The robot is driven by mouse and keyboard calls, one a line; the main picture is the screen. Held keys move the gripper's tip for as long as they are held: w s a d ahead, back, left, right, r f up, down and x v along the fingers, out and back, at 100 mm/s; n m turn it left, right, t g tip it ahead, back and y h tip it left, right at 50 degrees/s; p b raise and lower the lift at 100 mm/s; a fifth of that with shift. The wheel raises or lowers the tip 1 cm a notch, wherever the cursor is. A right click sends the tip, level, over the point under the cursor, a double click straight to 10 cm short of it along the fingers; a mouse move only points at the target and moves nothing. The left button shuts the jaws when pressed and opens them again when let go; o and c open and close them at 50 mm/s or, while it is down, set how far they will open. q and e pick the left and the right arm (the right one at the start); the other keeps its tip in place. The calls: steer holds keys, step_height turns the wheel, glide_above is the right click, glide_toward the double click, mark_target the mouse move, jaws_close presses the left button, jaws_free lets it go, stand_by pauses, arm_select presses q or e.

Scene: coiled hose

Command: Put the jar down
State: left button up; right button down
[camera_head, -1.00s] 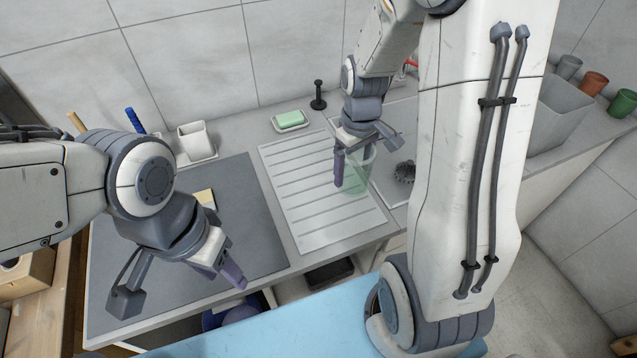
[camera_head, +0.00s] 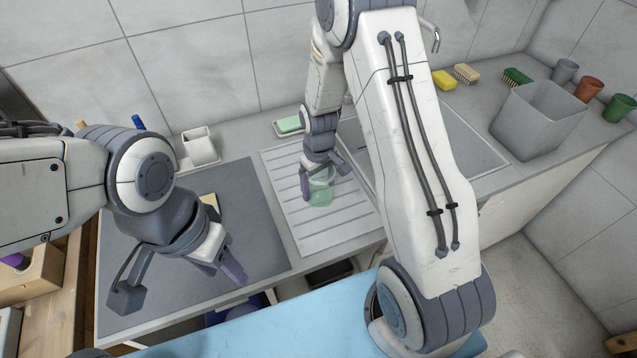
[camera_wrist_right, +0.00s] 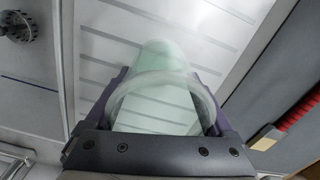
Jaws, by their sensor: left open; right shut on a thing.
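The jar (camera_head: 320,192) is clear, pale green glass. In the head view it is over the white ribbed drainboard (camera_head: 298,222), between the fingers of my right gripper (camera_head: 321,186). In the right wrist view the jar (camera_wrist_right: 160,95) fills the space between the two purple fingers, with its round rim toward the camera. My right gripper is shut on it. I cannot tell whether its base touches the drainboard. My left gripper (camera_head: 222,268) is open and empty above the front of the dark grey counter mat (camera_head: 258,225).
A green soap bar on a dish (camera_head: 289,126) is behind the drainboard. A white cup (camera_head: 198,146) stands at the back left. The sink (camera_head: 470,150) and a grey bin (camera_head: 538,118) are to the right. The drainboard's front part is clear.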

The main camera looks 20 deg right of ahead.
jaws_free()
steer(key=shift+f+b, duration=0.25)
steer(key=shift+b, duration=0.05)
step_height(320, 180, up, 10)
steer(key=b, duration=0.2)
steer(key=s+a+r+n, duration=0.2)
steer(key=s+a+r, duration=0.4)
steer(key=s+a, duration=0.3)
steer(key=s+a+r+n, duration=0.1)
steer(key=s+a, duration=0.1)
steer(key=s, duration=0.5)
steer(key=s+a+r+n+y, duration=0.1)
steer(key=s+a, duration=0.2)
steer(key=s, duration=0.5)
steer(key=shift+w+r, duration=0.1)
